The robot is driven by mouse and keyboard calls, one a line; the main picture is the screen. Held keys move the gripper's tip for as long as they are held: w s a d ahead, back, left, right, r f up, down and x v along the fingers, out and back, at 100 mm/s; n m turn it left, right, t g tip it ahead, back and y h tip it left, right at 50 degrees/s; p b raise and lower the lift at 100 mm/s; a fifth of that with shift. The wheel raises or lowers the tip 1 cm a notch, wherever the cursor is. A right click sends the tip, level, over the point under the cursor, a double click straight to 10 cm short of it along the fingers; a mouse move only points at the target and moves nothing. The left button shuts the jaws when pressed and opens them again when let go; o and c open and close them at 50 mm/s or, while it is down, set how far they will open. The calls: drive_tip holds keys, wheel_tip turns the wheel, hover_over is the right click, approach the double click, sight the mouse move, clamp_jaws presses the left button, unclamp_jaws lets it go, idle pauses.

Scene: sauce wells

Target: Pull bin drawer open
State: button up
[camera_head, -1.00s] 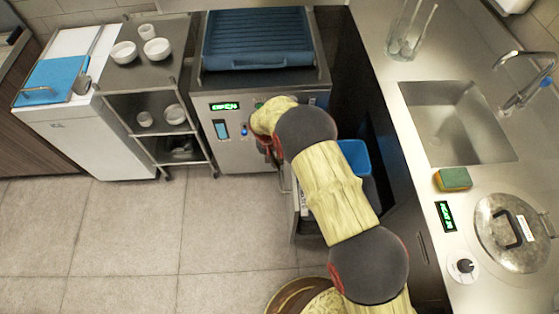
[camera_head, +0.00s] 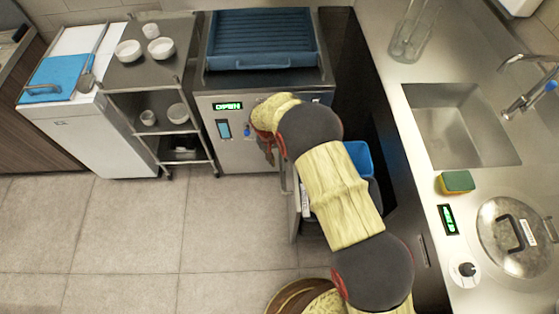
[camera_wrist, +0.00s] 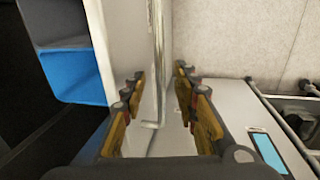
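The bin drawer stands partly out from under the right counter, with its grey front panel (camera_head: 296,217) and a blue bin (camera_head: 358,156) inside. Its upright metal bar handle (camera_head: 285,178) shows on the front's left side, partly hidden by my arm. In the wrist view, my gripper (camera_wrist: 159,76) is open, with its fingers on either side of the handle (camera_wrist: 158,55) and gaps showing on both sides. The drawer front (camera_wrist: 124,40) and blue bin (camera_wrist: 70,72) are to the left there. In the head view my arm hides most of the gripper.
A steel machine (camera_head: 240,152) with a blue rack (camera_head: 262,40) stands behind, its display reading OPEN. A shelf cart (camera_head: 150,75) with bowls and a white ice chest (camera_head: 95,145) are to its left. A sink (camera_head: 455,115) is set in the right counter. The tiled floor (camera_head: 130,225) is clear.

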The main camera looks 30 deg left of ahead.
wheel_tip(320, 180, up, 9)
drive_tip(key=s+a, duration=0.1)
drive_tip(key=shift+a, duration=0.25)
drive_tip(key=shift+r, duration=0.1)
idle(0.4)
drive_tip(key=s+d+n+g+h, duration=0.1)
drive_tip(key=s+d+n, duration=0.1)
drive_tip(key=s+d, duration=0.3)
drive_tip(key=s+d+r+m+y, duration=0.2)
drive_tip(key=d+r, duration=1.8)
drive_tip(key=d, duration=0.1)
drive_tip(key=s+d+r+m+t, duration=0.2)
drive_tip(key=s+d+r, duration=0.3)
drive_tip(key=d+r, duration=0.4)
drive_tip(key=s+d+r+m+t, duration=0.3)
drive_tip(key=d+r, duration=0.5)
drive_tip(key=d, duration=0.8)
drive_tip(key=shift+s+d+r+m+y, duration=0.2)
drive_tip(key=shift+s+r+m+y, duration=0.2)
drive_tip(key=shift+s+m, duration=0.6)
